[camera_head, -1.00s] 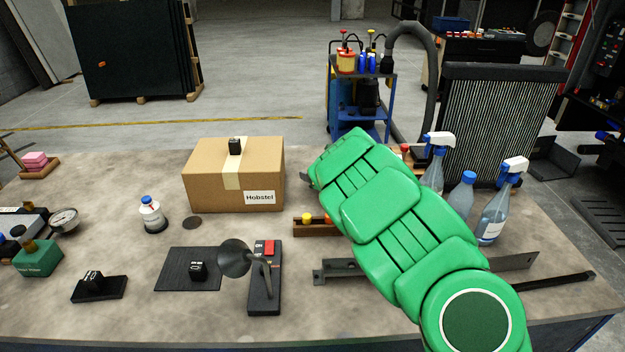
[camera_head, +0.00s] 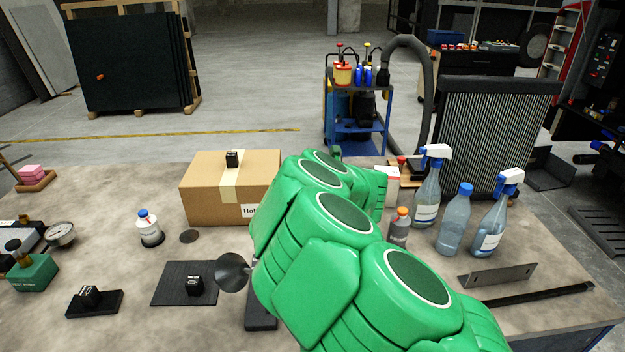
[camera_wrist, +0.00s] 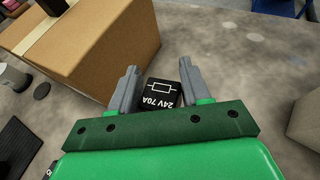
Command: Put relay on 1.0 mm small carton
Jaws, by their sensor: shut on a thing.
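My gripper (camera_wrist: 158,70) is shut on a black relay (camera_wrist: 162,94) marked "24V 70A", held between its two grey fingers in the wrist view. In the head view my arm hides the gripper and this relay. A brown cardboard carton (camera_head: 205,200) stands at the back of the table, its label partly covered by my arm. In the wrist view the carton (camera_wrist: 115,50) is left of and beyond the fingers. A small white box with red (camera_head: 392,178) shows partly behind my arm. I cannot read a "1.0 mm" mark on either.
Similar black blocks sit on the carton (camera_head: 232,159), on a dark mat (camera_head: 166,290) and on a black base (camera_head: 108,303). A small bottle (camera_head: 149,232) stands left of the carton. Spray bottles (camera_head: 427,195) stand at the right.

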